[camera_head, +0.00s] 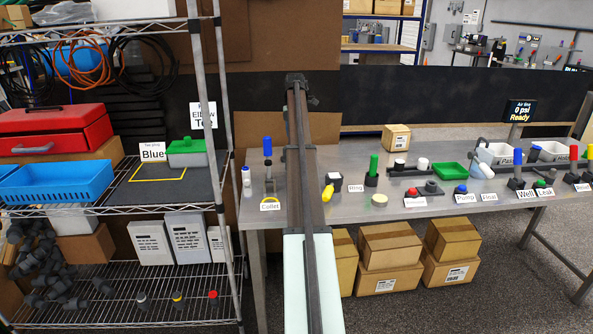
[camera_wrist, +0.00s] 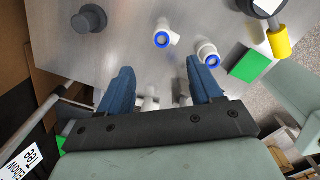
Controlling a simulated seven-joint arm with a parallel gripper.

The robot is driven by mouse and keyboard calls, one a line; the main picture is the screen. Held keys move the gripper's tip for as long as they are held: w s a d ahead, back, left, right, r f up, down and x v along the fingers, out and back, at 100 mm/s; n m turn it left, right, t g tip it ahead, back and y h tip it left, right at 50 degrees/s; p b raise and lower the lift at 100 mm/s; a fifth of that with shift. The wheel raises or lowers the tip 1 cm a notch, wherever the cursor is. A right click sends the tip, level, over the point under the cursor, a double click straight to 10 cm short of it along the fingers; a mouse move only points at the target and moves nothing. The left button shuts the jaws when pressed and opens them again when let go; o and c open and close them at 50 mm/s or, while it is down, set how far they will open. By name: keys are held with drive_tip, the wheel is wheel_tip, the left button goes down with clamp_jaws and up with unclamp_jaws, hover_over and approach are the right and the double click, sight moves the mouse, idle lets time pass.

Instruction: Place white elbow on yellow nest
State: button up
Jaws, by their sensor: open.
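In the wrist view, two white fittings with blue rings lie on the grey metal table ahead of the fingers. The left white fitting (camera_wrist: 170,39) shows a short side branch; the right white fitting (camera_wrist: 209,58) stands close to a green block. I cannot tell for sure which is the elbow. My gripper (camera_wrist: 160,66) is open, its blue fingers apart, with neither fitting held. Small pale parts show low between the fingers, partly hidden. In the head view, small holders stand on the lower rack shelf, one with a yellow top (camera_head: 178,297); I cannot tell if it is the yellow nest.
A yellow outline (camera_head: 158,179) marks the dark mat on the rack, beside a green-lidded box (camera_head: 187,152). The rack post (camera_head: 205,80) stands left of my arm. A green block (camera_wrist: 250,65), a dark round knob (camera_wrist: 89,19) and a yellow-handled part (camera_wrist: 280,42) surround the fittings.

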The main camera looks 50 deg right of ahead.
drive_tip(key=s+a+f+m+t+h, duration=0.2)
drive_tip(key=a+f+m+h, duration=0.15)
drive_tip(key=m, duration=1.05)
drive_tip(key=s+a+f+m+t+h, duration=0.2)
drive_tip(key=a+f+m+h, duration=0.15)
drive_tip(key=m, duration=1.15)
drive_tip(key=shift+h, duration=0.3)
drive_tip(key=x, duration=0.6)
drive_tip(key=shift+w+d+r, duration=0.1)
drive_tip(key=shift+w+d, duration=0.1)
drive_tip(key=shift+d, duration=0.35)
drive_tip(key=shift+x, duration=2.95)
drive_tip(key=shift+a, duration=0.15)
